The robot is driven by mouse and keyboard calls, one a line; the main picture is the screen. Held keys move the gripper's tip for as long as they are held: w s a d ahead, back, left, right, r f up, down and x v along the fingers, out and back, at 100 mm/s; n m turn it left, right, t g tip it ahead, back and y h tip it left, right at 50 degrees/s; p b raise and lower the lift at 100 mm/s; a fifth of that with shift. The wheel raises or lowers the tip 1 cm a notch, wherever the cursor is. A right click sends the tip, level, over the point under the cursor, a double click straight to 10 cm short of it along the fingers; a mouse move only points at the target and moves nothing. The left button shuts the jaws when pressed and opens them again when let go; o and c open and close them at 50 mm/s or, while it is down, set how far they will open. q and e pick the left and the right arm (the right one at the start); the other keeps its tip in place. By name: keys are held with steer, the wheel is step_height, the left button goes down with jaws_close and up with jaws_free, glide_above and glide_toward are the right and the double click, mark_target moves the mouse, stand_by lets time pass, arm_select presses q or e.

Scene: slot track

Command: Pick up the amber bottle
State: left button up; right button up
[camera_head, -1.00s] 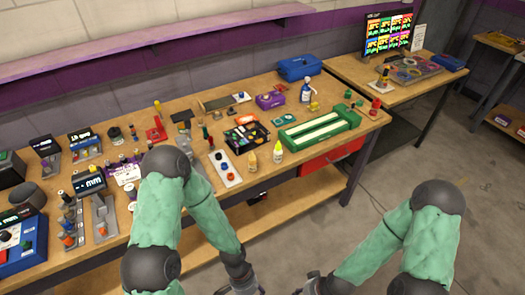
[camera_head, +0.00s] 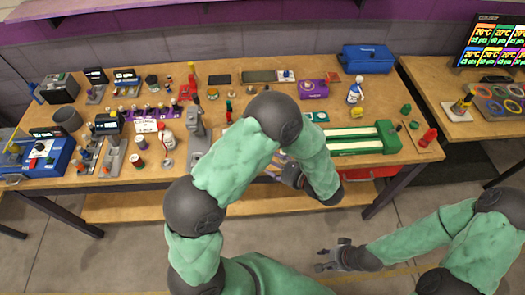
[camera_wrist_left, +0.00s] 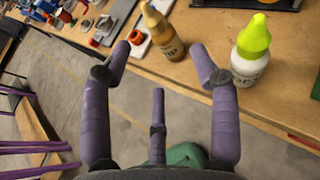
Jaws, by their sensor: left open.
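The amber bottle (camera_wrist_left: 172,45), brown with a tan cap, stands upright near the table's front edge in the left wrist view. In the head view it is hidden behind my left arm. My left gripper (camera_wrist_left: 161,62) is open and empty. In the left wrist view its two outer fingertips appear to the left and right of the bottle's lower part, and the bottle looks to be beyond them. In the head view my left gripper (camera_head: 292,174) is at the table's front edge, partly hidden. My right gripper (camera_head: 322,260) is low, off the table, with fingers apart and empty.
A white bottle with a yellow-green cap (camera_wrist_left: 250,62) stands close to the right of the amber bottle. A white plate with a red-orange ring (camera_wrist_left: 137,38) lies to its left.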

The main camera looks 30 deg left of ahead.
arm_select(q)
steer(key=x, duration=0.4)
steer(key=shift+s+a+f+b, duration=0.15)
steer(key=shift+s+b, duration=0.05)
steer(key=shift+b, duration=0.1)
steer(key=shift+w+a+f, duration=0.2)
steer(key=shift+a, duration=0.2)
steer(key=x, duration=0.2)
steer(key=b+x, duration=0.1)
steer(key=x, duration=0.1)
steer(key=shift+s+d+f, duration=0.15)
steer(key=shift+s+f, duration=0.05)
steer(key=shift+f, duration=0.2)
steer(key=shift+w+a+f, duration=0.15)
steer(key=shift+a, duration=0.4)
steer(key=c, duration=1)
